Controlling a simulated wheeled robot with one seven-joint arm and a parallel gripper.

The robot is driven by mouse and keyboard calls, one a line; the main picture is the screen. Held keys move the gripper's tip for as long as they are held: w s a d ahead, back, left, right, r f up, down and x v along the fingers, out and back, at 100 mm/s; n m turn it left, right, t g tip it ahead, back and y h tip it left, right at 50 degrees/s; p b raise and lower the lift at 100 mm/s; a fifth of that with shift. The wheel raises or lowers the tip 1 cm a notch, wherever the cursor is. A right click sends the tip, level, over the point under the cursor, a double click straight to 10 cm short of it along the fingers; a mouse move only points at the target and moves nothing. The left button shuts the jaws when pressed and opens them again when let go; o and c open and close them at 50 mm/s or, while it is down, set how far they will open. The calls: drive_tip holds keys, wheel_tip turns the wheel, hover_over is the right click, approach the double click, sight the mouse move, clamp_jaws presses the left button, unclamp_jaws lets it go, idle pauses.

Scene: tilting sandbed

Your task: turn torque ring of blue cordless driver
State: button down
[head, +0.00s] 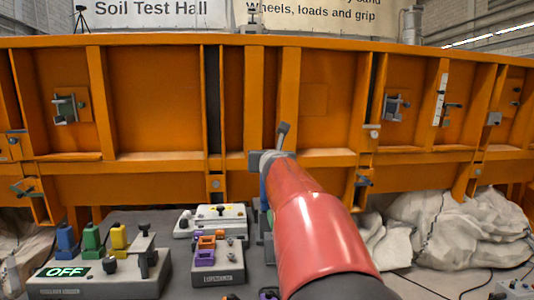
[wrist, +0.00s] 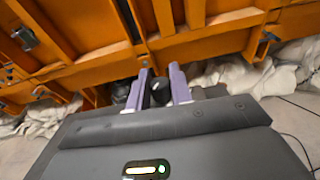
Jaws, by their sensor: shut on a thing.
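In the wrist view, my gripper (wrist: 161,80) has two pale purple fingers, shut on a dark round part (wrist: 159,92) between them. I cannot tell whether this part is the torque ring, as most of it is hidden. Another dark rounded shape (wrist: 120,92) shows just left of the fingers. In the head view my red arm reaches forward toward the orange wall and hides the fingers. No blue cordless driver can be made out clearly in either view.
An orange steel wall (head: 160,110) with latches crosses the scene ahead. At lower left stands a grey box (head: 130,283) with coloured blocks and an OFF sign. Beside it is a box with purple and orange parts (head: 218,275). White sacks (head: 450,225) lie at right.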

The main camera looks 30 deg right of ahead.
drive_tip(key=m+g+h, duration=0.2)
drive_tip(key=m+g+h+p, duration=0.1)
drive_tip(key=m+g+h, duration=0.1)
drive_tip(key=h, duration=0.1)
drive_tip(key=shift+w+a+h+p, duration=0.1)
drive_tip(key=shift+a+h+p, duration=0.05)
drive_tip(key=shift+h+p, duration=0.15)
drive_tip(key=shift+m+g+h+p, duration=0.3)
drive_tip(key=shift+m+g+h, duration=1.2)
drive_tip(key=shift+m+g, duration=0.6)
drive_tip(key=shift+g, duration=0.5)
drive_tip(key=c, duration=1.3)
unclamp_jaws()
drive_tip(key=shift+b+v, duration=0.75)
drive_tip(key=shift+v, duration=3.05)
